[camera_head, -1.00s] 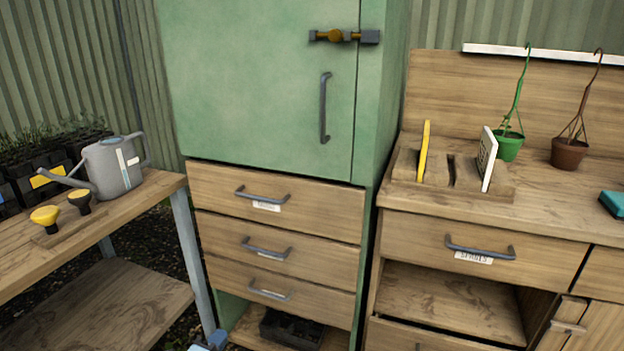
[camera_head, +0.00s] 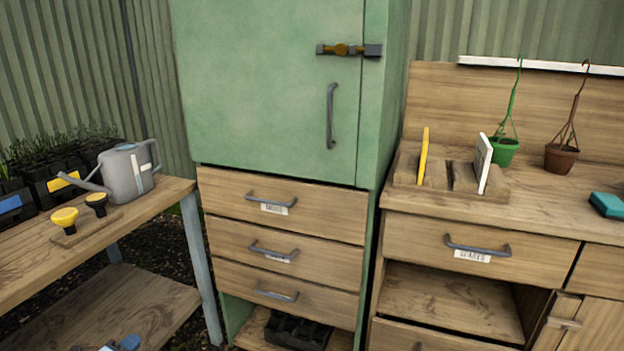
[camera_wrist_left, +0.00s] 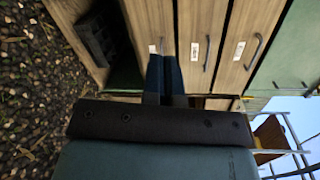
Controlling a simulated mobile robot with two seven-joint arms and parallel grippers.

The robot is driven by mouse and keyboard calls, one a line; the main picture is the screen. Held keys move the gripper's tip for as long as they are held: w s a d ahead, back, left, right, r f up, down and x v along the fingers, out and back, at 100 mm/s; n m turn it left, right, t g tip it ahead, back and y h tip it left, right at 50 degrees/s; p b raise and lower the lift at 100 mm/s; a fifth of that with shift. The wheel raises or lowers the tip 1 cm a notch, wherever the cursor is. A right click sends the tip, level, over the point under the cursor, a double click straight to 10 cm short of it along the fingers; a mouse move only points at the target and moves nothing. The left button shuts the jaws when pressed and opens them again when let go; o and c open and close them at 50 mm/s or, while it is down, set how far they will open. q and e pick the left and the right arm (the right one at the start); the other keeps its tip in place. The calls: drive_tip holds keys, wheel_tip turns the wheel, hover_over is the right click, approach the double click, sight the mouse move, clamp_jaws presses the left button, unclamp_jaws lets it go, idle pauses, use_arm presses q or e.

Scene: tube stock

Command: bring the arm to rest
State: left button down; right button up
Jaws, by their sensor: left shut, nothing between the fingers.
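My left gripper (camera_wrist_left: 163,72) shows in the left wrist view with its two dark blue fingers close together, shut and empty. The fingers are seen in front of the drawer fronts (camera_wrist_left: 188,20); the gap to them is hard to judge. In the head view only a blue and grey bit of my left gripper (camera_head: 122,344) shows at the bottom edge, by the left bench's lower shelf. My right gripper is in neither view.
A green cabinet (camera_head: 265,85) stands over closed drawers (camera_head: 300,220), with a black tray (camera_head: 298,330) below. The left bench (camera_head: 30,262) holds a watering can (camera_head: 125,175). The right bench (camera_head: 430,200) has hanging pots (camera_head: 503,152) and an open compartment. Gravel (camera_wrist_left: 35,100) covers the floor.

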use_arm(q)
drive_tip(key=s+d+r+n+g+h, duration=0.15)
drive_tip(key=s+d+r+n, duration=0.3)
drive_tip(key=s+d, duration=0.55)
drive_tip(key=s+d+r+n+h, duration=0.4)
drive_tip(key=s+d, duration=0.4)
drive_tip(key=d, duration=0.4)
drive_tip(key=s+d+r+n+g, duration=0.1)
drive_tip(key=s+d+r+n, duration=0.75)
drive_tip(key=s+r, duration=0.5)
drive_tip(key=w+d+r+n+t, duration=0.3)
drive_tip(key=d+r+n+t, duration=0.1)
drive_tip(key=d+r+n, duration=0.1)
drive_tip(key=s+a+r+g+y+p, duration=0.4)
drive_tip(key=a+r+g+y+p, duration=0.2)
drive_tip(key=p, duration=3.3)
drive_tip(key=a+r, duration=0.1)
drive_tip(key=a, duration=0.1)
drive_tip(key=shift+s+a+r+g+y, duration=0.15)
drive_tip(key=shift+s+a+g+y, duration=0.05)
drive_tip(key=shift+a+g+y, duration=0.15)
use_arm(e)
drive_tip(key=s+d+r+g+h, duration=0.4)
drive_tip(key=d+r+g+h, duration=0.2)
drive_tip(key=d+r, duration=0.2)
